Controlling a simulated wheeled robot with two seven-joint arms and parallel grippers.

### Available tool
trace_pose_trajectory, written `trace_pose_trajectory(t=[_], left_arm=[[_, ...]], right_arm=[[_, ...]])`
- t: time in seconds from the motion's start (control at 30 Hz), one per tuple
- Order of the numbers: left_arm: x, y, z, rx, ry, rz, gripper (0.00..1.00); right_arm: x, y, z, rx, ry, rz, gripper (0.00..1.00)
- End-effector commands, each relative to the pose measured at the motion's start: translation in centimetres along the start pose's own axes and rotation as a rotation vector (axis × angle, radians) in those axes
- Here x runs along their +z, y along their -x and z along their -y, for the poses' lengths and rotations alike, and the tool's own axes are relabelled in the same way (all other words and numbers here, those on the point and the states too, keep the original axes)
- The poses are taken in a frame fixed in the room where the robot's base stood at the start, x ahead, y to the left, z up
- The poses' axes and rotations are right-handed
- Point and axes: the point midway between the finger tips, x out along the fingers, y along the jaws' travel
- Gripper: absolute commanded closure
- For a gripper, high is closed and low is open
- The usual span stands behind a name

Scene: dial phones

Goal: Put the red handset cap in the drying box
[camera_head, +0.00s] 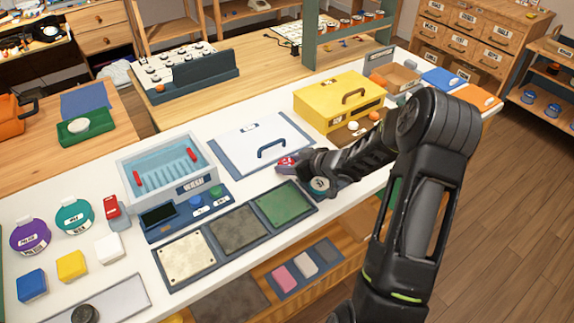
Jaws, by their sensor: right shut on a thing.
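My right gripper (292,164) reaches in from the right and is shut on the red handset cap (285,162), which shows just beyond the fingertips. The cap is over or near the right edge of a white panel (240,150) with a dark blue handle; I cannot tell the gap below it. A yellow box (318,108) with a brown handle on top stands behind the gripper. The small labels on the white panel and yellow box are too small to read, so I cannot tell which is the drying box. My left gripper is not in view.
A clear-sided wash box (150,165) with red handles stands left of the panel. Three square pads (235,228) lie along the front. Purple (30,236) and teal (74,216) jars and coloured blocks stand at left. A small round item (320,186) sits by my gripper.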

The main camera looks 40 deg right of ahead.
Motion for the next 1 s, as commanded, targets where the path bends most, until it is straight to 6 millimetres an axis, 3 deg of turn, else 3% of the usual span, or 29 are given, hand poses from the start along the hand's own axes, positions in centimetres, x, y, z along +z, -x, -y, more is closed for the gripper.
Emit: trace_pose_trajectory(t=[0.33,0.57,0.77,1.0], left_arm=[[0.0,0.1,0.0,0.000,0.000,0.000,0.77],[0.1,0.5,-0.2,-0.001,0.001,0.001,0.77],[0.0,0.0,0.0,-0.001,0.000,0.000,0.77],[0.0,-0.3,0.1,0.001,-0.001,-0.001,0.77]], right_arm=[[-0.8,0.5,0.0,0.000,0.002,-0.001,0.98],[-3.1,2.1,0.0,0.001,0.004,-0.003,0.98],[-0.4,5.5,-0.1,0.004,-0.002,0.002,0.98],[3.6,11.4,-0.1,0.004,-0.002,0.001,0.98]])
